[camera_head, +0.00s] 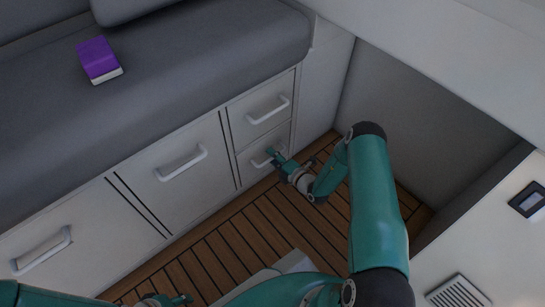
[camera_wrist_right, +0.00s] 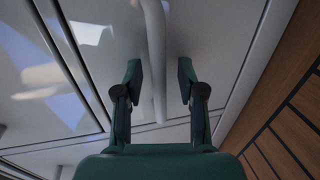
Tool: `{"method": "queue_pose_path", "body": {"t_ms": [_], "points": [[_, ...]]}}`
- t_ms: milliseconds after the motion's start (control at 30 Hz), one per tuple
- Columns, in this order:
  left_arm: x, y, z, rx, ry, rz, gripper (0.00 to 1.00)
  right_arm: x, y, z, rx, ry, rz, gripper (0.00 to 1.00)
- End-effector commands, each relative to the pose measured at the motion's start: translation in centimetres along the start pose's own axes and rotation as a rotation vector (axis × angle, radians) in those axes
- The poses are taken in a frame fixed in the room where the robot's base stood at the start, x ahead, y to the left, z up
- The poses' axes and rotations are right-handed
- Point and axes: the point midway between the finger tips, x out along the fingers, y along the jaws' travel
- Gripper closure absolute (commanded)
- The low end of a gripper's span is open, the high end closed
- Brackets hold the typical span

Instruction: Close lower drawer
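The lower drawer (camera_head: 247,167) is the bottom one of two small stacked drawers at the right end of the bench. Its front looks about level with the panels around it; I cannot tell if a small gap remains. My right gripper (camera_head: 274,156) is at its white handle (camera_head: 260,162), hiding part of it. In the right wrist view the fingers of my right gripper (camera_wrist_right: 160,72) are apart, and the handle (camera_wrist_right: 157,50) runs between them, with space visible at its sides. My left gripper (camera_head: 172,301) is only partly in view at the bottom edge, away from the drawer.
The upper drawer (camera_head: 261,108) is just above, with larger fronts (camera_head: 178,175) to the left. A purple book (camera_head: 98,59) lies on the grey bench cushion (camera_head: 180,60). The slatted wooden floor (camera_head: 230,245) is clear in front. A white counter (camera_head: 490,250) stands at the right.

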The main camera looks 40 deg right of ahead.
Motion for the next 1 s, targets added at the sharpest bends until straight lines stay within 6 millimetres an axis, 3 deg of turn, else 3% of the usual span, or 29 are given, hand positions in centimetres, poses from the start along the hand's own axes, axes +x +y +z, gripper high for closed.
{"method": "queue_pose_path", "body": {"t_ms": [400,600,1000], "points": [[0.0,0.0,0.0,0.000,0.000,0.000,0.60,-7.6,-0.1,0.0,0.002,-0.002,-0.004,0.61],[0.0,0.0,0.0,0.000,0.000,0.000,0.60,-10.4,-0.2,0.0,0.003,-0.001,-0.004,0.61],[0.0,0.0,0.0,0.000,-0.001,0.000,0.60,-11.2,-0.1,-0.1,0.000,0.002,-0.003,0.61]]}}
